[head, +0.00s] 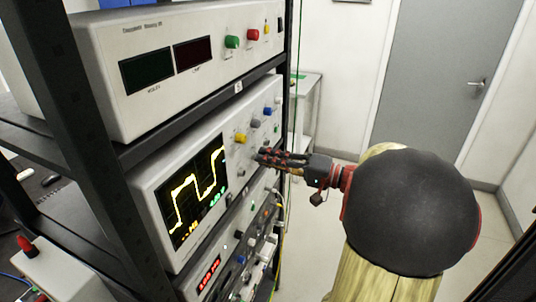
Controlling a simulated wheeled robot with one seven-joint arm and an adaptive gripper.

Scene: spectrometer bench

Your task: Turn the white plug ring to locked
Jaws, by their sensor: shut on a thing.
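My gripper (264,157) reaches in from the right, its fingertips at the front panel of the oscilloscope (150,184). Its jaws are shut on a small part at that panel. The fingers hide this part, and I cannot tell whether it is the white plug ring. No locked mark is readable at this size. Yellow (240,138), grey (255,123) and blue (267,111) knobs sit above the fingertips.
A power supply (190,55) stands on the shelf above. A lower instrument (209,266) with a red display and several knobs is below. The black rack post (75,120) stands at the left. A grey door (433,80) and open floor lie beyond my arm.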

